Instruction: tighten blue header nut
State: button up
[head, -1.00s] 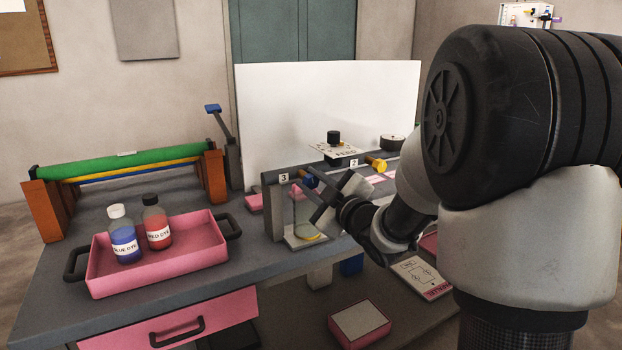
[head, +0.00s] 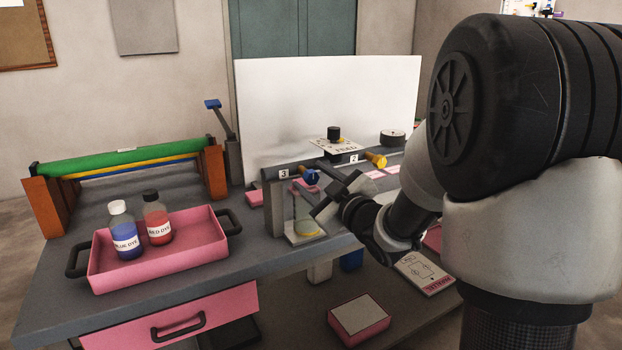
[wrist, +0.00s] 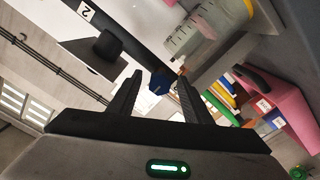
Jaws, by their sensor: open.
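The blue header nut (head: 309,177) sits on the grey header rail (head: 270,178), just right of the label 3. The wrist view shows the blue nut (wrist: 159,85) between the two dark fingertips, with space on either side. My gripper (head: 322,198) is open and empty, just in front and to the right of the nut in the head view. The gripper (wrist: 160,80) points at the nut in the wrist view. I cannot tell whether the nut lies at the fingertips or slightly beyond them.
A pink tray (head: 180,262) with two dye bottles stands left. A white panel (head: 320,110) rises behind.

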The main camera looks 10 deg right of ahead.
jog(key=v, duration=0.6)
jog(key=shift+b, duration=0.35)
jog(key=shift+s, duration=0.1)
